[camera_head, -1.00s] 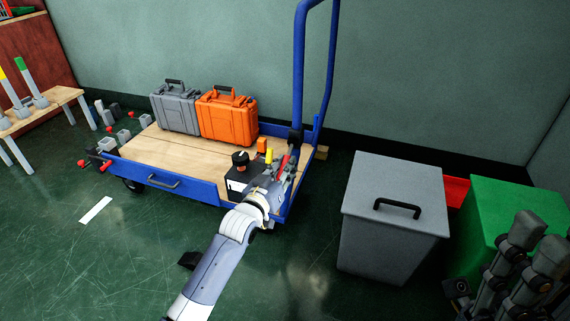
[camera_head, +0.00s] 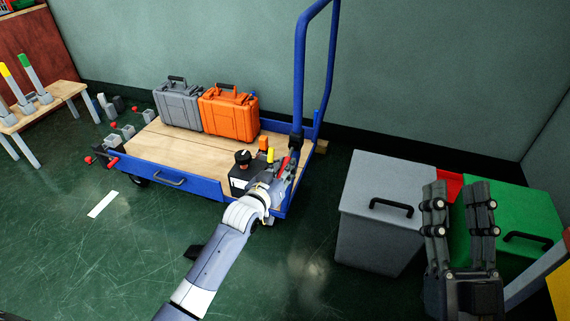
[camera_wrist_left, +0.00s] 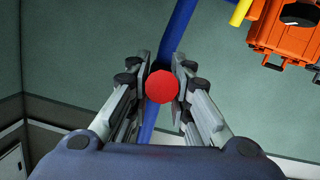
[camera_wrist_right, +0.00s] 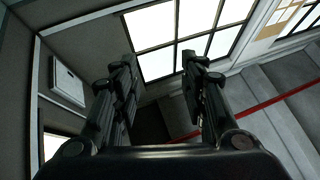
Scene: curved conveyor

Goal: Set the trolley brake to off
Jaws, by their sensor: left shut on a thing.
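The blue trolley (camera_head: 190,186) with a wooden deck stands against the back wall, its blue push handle (camera_head: 300,75) upright at its right end. My left gripper (camera_head: 280,172) is at the trolley's right front corner. It is shut on a red-ended lever (camera_wrist_left: 162,87), whose round red end shows between the fingers in the left wrist view. The gripper hides most of the lever and any brake marking. My right gripper (camera_head: 459,192) is raised in front of the bins, fingers apart and empty; it also shows open in the right wrist view (camera_wrist_right: 160,75).
A black box with a knob (camera_head: 240,172) sits on the deck beside my left gripper. A grey case (camera_head: 178,105) and an orange case (camera_head: 229,115) stand at the deck's back. A grey bin (camera_head: 375,235) and green bin (camera_head: 520,215) stand right. Floor in front is clear.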

